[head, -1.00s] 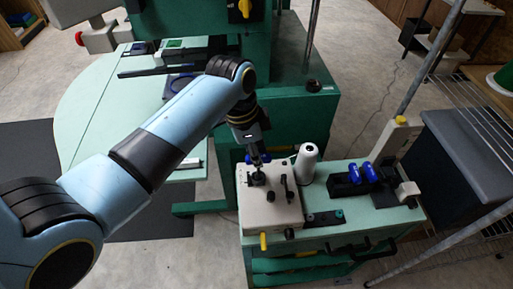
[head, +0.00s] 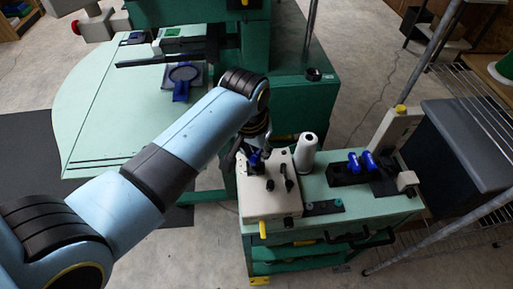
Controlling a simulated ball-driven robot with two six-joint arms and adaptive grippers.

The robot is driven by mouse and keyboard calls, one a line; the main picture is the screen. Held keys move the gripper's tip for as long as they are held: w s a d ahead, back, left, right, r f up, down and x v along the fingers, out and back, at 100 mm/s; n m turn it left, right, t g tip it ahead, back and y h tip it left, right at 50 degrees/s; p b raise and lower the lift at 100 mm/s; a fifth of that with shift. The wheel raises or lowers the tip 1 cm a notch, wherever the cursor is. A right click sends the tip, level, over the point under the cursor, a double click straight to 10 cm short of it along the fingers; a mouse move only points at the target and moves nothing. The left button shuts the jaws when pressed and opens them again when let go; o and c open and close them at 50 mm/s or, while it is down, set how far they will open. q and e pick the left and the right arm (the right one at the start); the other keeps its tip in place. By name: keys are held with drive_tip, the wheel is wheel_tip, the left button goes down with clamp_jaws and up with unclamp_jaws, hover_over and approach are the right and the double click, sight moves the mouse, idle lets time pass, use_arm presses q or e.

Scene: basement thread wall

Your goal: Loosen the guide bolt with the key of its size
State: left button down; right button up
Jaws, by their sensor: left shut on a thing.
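My left arm reaches in from the left. Its gripper (head: 252,158) is low over the back left part of a cream machine block (head: 268,208) on a green cart. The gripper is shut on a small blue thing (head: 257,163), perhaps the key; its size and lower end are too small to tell. Dark knobs and posts stand on the block's top, just in front of the gripper. I cannot tell which of them is the guide bolt, or whether the blue thing touches it. My right gripper is not in view.
A white thread cone (head: 305,154) stands right behind the block. A black holder (head: 349,172) with blue rolls sits on the cart's right. A metal pole (head: 430,60) and wire shelf rise at the right. A green machine table (head: 105,110) lies behind my arm.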

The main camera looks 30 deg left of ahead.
use_arm(q)
drive_tip(key=n, duration=0.2)
drive_tip(key=n+y, duration=0.1)
drive_tip(key=n, duration=0.2)
drive_tip(key=shift+w+d+r+n, duration=0.1)
drive_tip(key=shift+d+n, duration=0.05)
drive_tip(key=shift+n, duration=0.15)
drive_tip(key=n, duration=0.4)
drive_tip(key=shift+n+g+y, duration=0.4)
drive_tip(key=c, duration=1.1)
unclamp_jaws()
